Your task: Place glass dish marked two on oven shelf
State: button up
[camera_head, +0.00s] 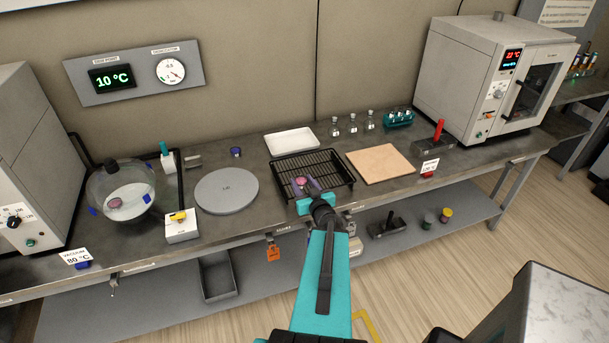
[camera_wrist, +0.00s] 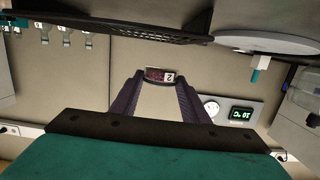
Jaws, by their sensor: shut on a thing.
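My gripper (camera_head: 310,187) is shut on a small glass dish (camera_head: 300,181) with dark pink contents. In the wrist view my gripper (camera_wrist: 160,82) has the dish (camera_wrist: 157,74) between its fingertips, and a white label reading 2 faces the camera. In the head view they appear in front of the black wire rack tray (camera_head: 336,160) on the bench; the gap between them is hard to judge. A white oven (camera_head: 463,70) with a red and green display stands at the right end of the bench. Its glass door (camera_head: 537,90) looks shut, and its shelf is not clearly visible.
A glass desiccator (camera_head: 122,190) with a pink dish inside stands left. A grey round lid (camera_head: 227,190), white tray (camera_head: 290,141), tan board (camera_head: 381,163), small flasks (camera_head: 352,124) and a red-handled block (camera_head: 436,137) occupy the bench. Floor in front is partly free.

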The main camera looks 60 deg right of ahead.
jog(key=shift+s+a+r+p, duration=0.15)
jog(key=shift+s+a+p, duration=0.1)
jog(key=shift+a+p, duration=0.8)
jog(key=shift+d+p, duration=0.15)
jog(key=shift+p, duration=0.2)
jog(key=w+a+r+n+t+y+b, duration=0.2)
jog(key=w+a+n+y+b, duration=0.3)
jog(key=w+a, duration=0.7)
jog(key=w+a+r+n+t+y+b, duration=0.15)
jog(key=w+a+n+y, duration=0.25)
jog(key=w+a+y, duration=0.65)
jog(key=a+n+g+y+b, duration=0.6)
jog(key=a+n, duration=0.3)
jog(key=a, duration=2.3)
jog(key=shift+f+g+y, duration=0.2)
jog(key=shift+g+y, duration=0.45)
jog(key=shift+g, duration=0.1)
jog(key=shift+a, duration=0.1)
